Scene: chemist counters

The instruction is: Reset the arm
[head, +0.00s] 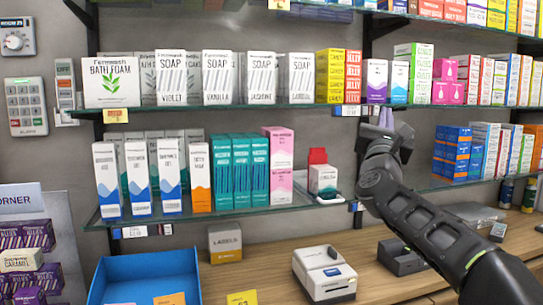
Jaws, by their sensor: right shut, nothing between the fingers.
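My right arm comes in from the lower right and reaches up between the upper and lower shelves. My right gripper (386,117) is at its end, small and partly hidden by the wrist. Its fingers are shut and empty, near the front edge of the upper glass shelf (270,107). My left gripper is not in view.
Soap boxes (216,77) fill the upper shelf, and teal boxes (241,168) stand on the lower shelf (230,216). A small boxed item (323,179) stands left of my wrist. A blue tray (140,265) and a white label printer (324,275) are on the wooden counter (265,270).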

